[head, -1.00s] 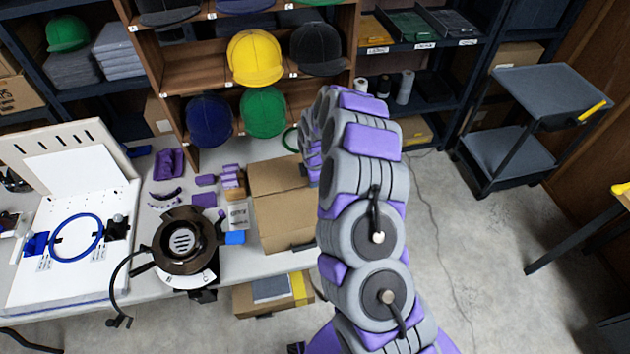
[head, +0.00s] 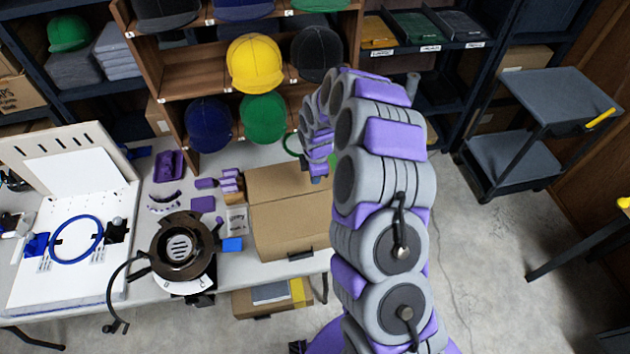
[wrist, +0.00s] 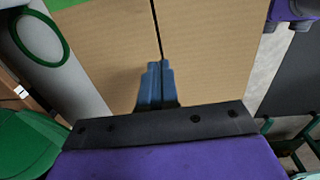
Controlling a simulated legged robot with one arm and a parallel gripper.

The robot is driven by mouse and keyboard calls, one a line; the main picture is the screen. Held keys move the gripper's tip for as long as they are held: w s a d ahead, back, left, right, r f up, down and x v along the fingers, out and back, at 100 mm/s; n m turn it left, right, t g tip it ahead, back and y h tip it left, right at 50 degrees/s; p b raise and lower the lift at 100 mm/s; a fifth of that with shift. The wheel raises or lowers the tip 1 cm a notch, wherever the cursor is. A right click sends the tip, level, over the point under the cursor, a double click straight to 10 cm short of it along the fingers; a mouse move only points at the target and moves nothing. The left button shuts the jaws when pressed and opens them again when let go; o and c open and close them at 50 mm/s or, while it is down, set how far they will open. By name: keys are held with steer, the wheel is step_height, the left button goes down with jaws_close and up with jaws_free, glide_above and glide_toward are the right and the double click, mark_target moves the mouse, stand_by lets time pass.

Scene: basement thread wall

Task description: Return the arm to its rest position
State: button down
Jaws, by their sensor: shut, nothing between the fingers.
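My arm, grey and purple, rises from the bottom of the head view and bends over toward the left at its top. My gripper (head: 318,178) hangs at the arm's end, above the cardboard box (head: 290,207) on the table, and is partly hidden behind the arm. In the wrist view the blue-grey fingers of my gripper (wrist: 155,82) are shut together with nothing between them. Behind them the wrist view shows the closed box top (wrist: 205,50) with a dark seam. I cannot tell the exact height of the gripper over the box.
A cap shelf (head: 185,75) stands behind the table, with a yellow cap (head: 255,62) and a green cap (head: 263,118). A green ring (wrist: 38,38) lies beside the box. A black cart (head: 560,97) stands right, with open floor (head: 475,245) before it.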

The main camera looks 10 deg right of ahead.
step_height(320, 180, up, 8)
steer(key=a+p, duration=0.1)
steer(key=a, duration=0.2)
steer(key=s+r+m+g, duration=0.1)
steer(key=s+r+m, duration=0.5)
steer(key=s+r, duration=0.85)
steer(key=s+d+r+m, duration=0.2)
steer(key=s+m, duration=0.4)
steer(key=s, duration=0.7)
steer(key=s+d+r+m+g, duration=0.1)
steer(key=s+m, duration=0.5)
steer(key=s, duration=0.8)
steer(key=shift+d+r+g, duration=0.3)
steer(key=shift+d+r, duration=0.1)
steer(key=shift+r, duration=0.25)
steer(key=shift+s+a, duration=0.1)
steer(key=shift+a, duration=0.15)
